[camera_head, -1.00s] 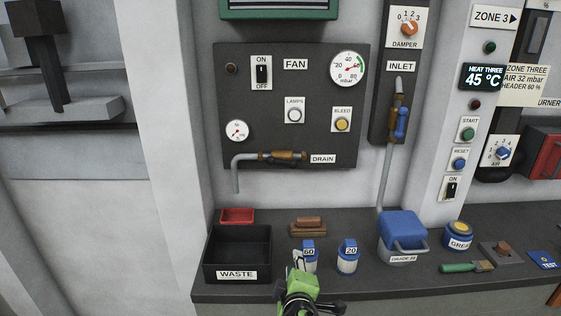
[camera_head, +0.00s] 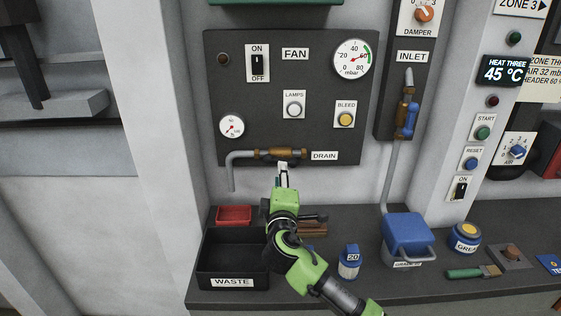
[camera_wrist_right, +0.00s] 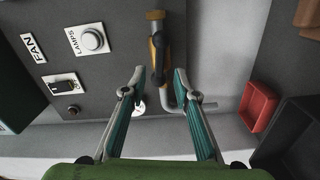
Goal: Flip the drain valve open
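The lever appears to lie along the pipe. In the right wrist view the valve (camera_wrist_right: 158,45) is straight ahead, just beyond the fingertips. My right gripper (camera_head: 283,167) is just below the valve in the head view. In the wrist view its two fingers (camera_wrist_right: 160,73) are apart with nothing held between them. Whether a finger touches the lever cannot be told. My left gripper is out of view.
A small gauge (camera_head: 231,126), FAN switch (camera_head: 258,64), lamps button (camera_head: 294,109) and bleed button (camera_head: 346,119) share the panel.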

